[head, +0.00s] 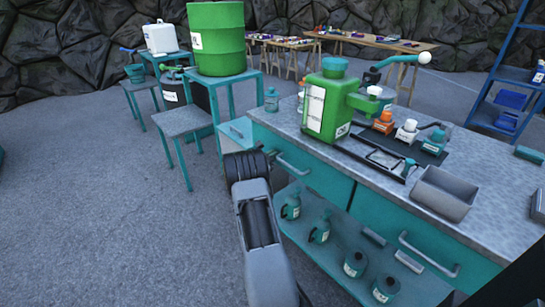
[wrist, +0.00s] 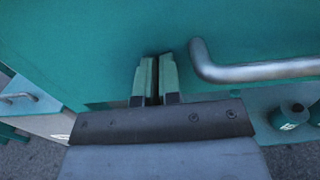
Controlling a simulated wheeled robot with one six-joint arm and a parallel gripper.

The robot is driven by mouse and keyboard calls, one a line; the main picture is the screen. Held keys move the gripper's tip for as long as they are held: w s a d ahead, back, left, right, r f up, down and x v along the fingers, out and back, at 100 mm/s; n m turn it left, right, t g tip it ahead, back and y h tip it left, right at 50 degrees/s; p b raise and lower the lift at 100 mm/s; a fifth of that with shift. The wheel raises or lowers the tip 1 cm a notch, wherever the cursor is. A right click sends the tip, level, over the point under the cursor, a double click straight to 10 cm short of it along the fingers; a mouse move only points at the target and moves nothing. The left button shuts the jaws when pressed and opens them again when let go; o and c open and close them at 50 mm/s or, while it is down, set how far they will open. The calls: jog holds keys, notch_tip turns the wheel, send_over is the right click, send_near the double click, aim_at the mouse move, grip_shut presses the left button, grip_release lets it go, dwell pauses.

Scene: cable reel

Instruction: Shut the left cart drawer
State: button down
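The left cart drawer (head: 318,182) has a teal front with a grey bar handle (head: 293,165). Its front looks about level with the worktop edge; I cannot tell if a small gap remains. In the wrist view the teal drawer front (wrist: 90,40) fills most of the picture, with its handle (wrist: 255,70) to the right. My gripper (wrist: 155,75) points at this front, left of the handle, its two green fingers close together with nothing between them. Whether the tips touch the front is unclear. In the head view my wrist hides the fingers.
The worktop (head: 490,215) carries a green jug (head: 325,105), small bottles and a grey tray (head: 445,192). The right drawer (head: 420,235) is beside the left one. Several bottles stand on the lower shelf (head: 335,245). A stool (head: 183,121) stands left; open floor is in front.

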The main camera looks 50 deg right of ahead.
jog(key=shift+s+d+r, duration=0.1)
jog(key=shift+d+r, duration=0.05)
jog(key=shift+r, duration=0.05)
jog(key=w+a+p, duration=0.1)
jog(key=w+a, duration=0.1)
jog(key=a, duration=1.2)
jog(key=shift+w+f, duration=0.2)
jog(key=shift+w, duration=0.05)
jog(key=shift+a, duration=0.1)
jog(key=s+a+f+m+g+y, duration=0.2)
jog(key=s+f+m+y, duration=0.1)
jog(key=s+f+y, duration=0.15)
jog(key=s+a+r+m+y+p, duration=0.5)
jog(key=s+a+m, duration=0.15)
jog(key=a, duration=0.25)
jog(key=s+a+r+m+t+y+p, duration=0.3)
jog(key=a+r+p, duration=0.4)
jog(key=a+r, duration=0.4)
jog(key=s+a+r+m+t+y+p, duration=0.3)
jog(key=a+r+p, duration=0.4)
jog(key=a+r, duration=0.5)
notch_tip(320, 180, up, 7)
jog(key=shift+s+f+m+t+y+p, duration=0.2)
jog(key=shift+s+m+t+y+p, duration=0.2)
jog(key=shift+s+t+y, duration=0.65)
